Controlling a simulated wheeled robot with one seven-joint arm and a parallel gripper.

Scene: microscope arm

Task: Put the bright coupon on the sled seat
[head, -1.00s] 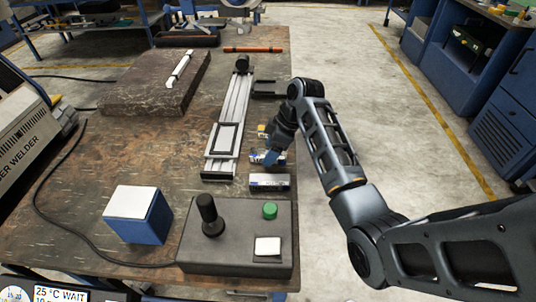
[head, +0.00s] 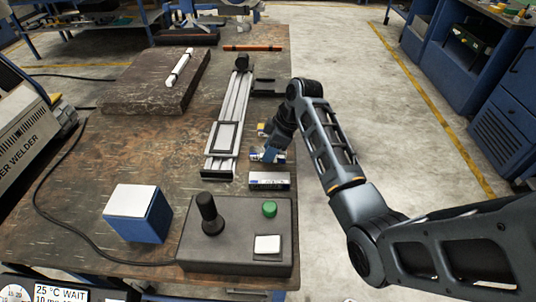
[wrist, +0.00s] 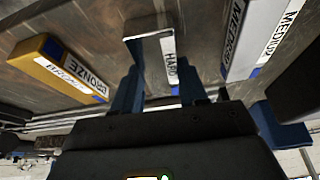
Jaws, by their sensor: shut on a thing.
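My gripper (head: 268,154) is low over the table, right of the rail. In the wrist view its blue fingers (wrist: 160,76) are shut on a grey coupon (wrist: 149,46) with a white label that seems to read "HARD". The fingers hide part of it, and I cannot tell if it is clear of the table. A yellow coupon (wrist: 58,69) labelled "BRONZE" lies on one side and a grey coupon (wrist: 248,40), seemingly labelled "MEDIUM", on the other. The sled seat (head: 227,136), a pale framed plate on the rail, is empty, left of my gripper.
The rail (head: 236,93) runs away from me. A control box (head: 232,252) with a joystick and green button stands in front. A blue block (head: 145,228) is at front left, a dark stone slab (head: 140,85) at back left. A dark bracket (head: 268,94) sits right of the rail.

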